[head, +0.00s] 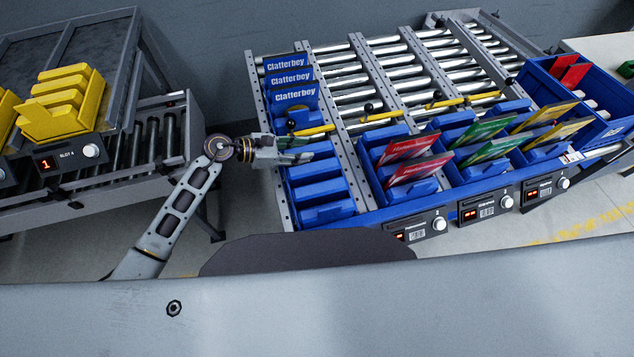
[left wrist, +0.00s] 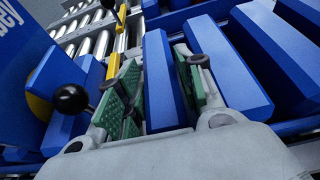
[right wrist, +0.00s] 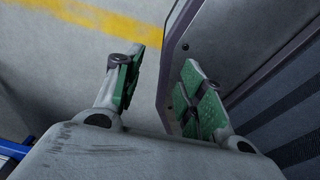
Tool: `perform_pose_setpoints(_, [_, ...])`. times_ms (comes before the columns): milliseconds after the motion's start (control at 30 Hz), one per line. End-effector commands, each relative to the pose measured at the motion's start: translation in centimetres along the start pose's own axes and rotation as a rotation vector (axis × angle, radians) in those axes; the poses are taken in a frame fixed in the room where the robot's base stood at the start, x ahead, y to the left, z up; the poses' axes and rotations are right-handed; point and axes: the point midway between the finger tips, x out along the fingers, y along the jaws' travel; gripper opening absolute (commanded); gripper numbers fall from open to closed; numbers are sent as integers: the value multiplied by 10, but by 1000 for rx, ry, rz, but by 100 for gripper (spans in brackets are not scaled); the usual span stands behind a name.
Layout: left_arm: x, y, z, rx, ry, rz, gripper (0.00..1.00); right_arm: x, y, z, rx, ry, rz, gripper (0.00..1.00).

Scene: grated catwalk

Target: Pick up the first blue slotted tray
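The first blue slotted tray (head: 320,190) lies at the near end of the leftmost lane of the roller rack, with several empty slots. My left gripper (head: 300,150) is over its far part. In the left wrist view, my left gripper's green-padded fingers (left wrist: 160,85) are apart, one on each side of a blue rib of the tray (left wrist: 163,75). I cannot tell whether the pads touch it. My right gripper is outside the head view; in its wrist view its fingers (right wrist: 160,95) are open and empty above the floor.
Blue "Clatterbey" cards (head: 290,80) stand behind my left gripper, near a yellow bar with a black knob (head: 290,125). Other blue trays hold red (head: 410,147), green (head: 485,132) and yellow cards. A yellow slotted tray (head: 70,95) sits on the left rack. A blue bin (head: 590,95) is far right.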

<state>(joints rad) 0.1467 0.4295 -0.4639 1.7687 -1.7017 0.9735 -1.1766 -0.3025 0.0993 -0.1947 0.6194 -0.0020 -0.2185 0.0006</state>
Motion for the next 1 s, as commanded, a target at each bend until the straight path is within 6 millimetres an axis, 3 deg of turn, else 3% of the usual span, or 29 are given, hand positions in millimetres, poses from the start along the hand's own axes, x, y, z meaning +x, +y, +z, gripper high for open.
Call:
perform_pose_setpoints(233, [14, 0, 0, 0, -1, 0, 37, -2, -3, -3, 0, 2, -4, 40])
perform_pose_setpoints(733, [15, 0, 0, 0, 0, 0, 37, -2, -1, -12, 0, 12, -1, 40])
perform_pose_setpoints(1000, [15, 0, 0, 0, 0, 0, 4, -2, 0, -11, 0, 12, -1, 40])
